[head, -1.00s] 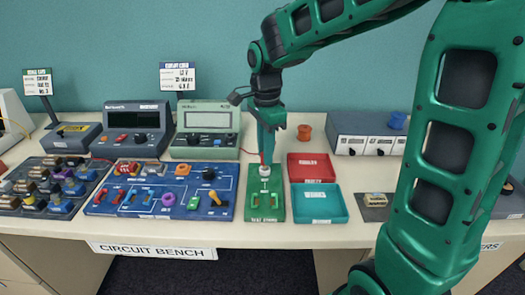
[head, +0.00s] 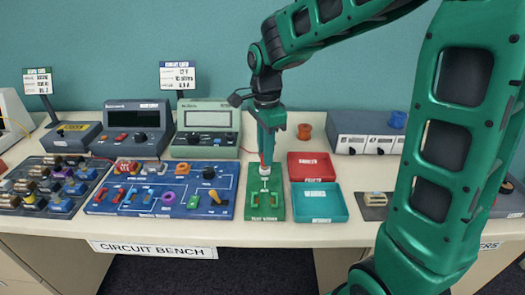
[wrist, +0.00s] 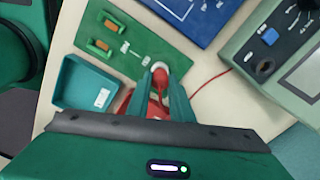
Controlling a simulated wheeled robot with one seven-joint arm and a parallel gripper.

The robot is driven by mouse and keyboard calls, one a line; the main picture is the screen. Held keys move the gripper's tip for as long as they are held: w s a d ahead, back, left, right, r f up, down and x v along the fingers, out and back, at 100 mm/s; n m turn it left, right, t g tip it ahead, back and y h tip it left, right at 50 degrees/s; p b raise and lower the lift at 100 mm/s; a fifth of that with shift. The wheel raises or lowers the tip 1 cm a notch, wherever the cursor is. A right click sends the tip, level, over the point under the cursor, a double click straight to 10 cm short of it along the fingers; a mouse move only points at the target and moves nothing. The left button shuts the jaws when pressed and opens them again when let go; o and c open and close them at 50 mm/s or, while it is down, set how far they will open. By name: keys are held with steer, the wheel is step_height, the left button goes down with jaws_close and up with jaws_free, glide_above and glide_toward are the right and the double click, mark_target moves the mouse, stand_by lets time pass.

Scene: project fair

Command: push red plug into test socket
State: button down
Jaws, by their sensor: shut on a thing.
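The red plug (wrist: 160,78) is held between the fingertips of my gripper (wrist: 162,88), with its red lead (wrist: 208,83) trailing right in the wrist view. The test socket is a round white ring (wrist: 157,65) on the green test board (wrist: 178,48). The plug's tip is at the ring and overlaps it in the wrist view. In the head view my gripper (head: 266,168) points down over the socket end of the board (head: 252,204). The fingers partly hide the plug and socket there, so I cannot tell how deep the plug sits.
A red tray (head: 311,178) and a teal tray (head: 346,216) stand just right of the board. A blue circuit panel (head: 150,211) lies to its left. A green-grey meter (head: 236,140) stands behind, near the lead. A red-brown spool (head: 304,131) stands behind the trays.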

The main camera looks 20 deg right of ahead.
steer(key=shift+f, duration=0.55)
stand_by(0.5)
steer(key=c, duration=1)
jaws_free()
steer(key=shift+r, duration=0.15)
steer(key=shift+r, duration=3.85)
steer(key=s+d+f+n, duration=0.2)
steer(key=s+d, duration=0.3)
steer(key=s, duration=0.3)
steer(key=s+d+f+n, duration=0.2)
steer(key=s+d+n, duration=0.3)
steer(key=s, duration=0.4)
steer(key=s+d+f+n, duration=0.2)
steer(key=s+d+n, duration=0.2)
steer(key=s+d, duration=0.3)
steer(key=shift+s+f, duration=0.2)
steer(key=shift+s, duration=0.35)
steer(key=shift+s+f, duration=0.2)
steer(key=shift+s, duration=0.35)
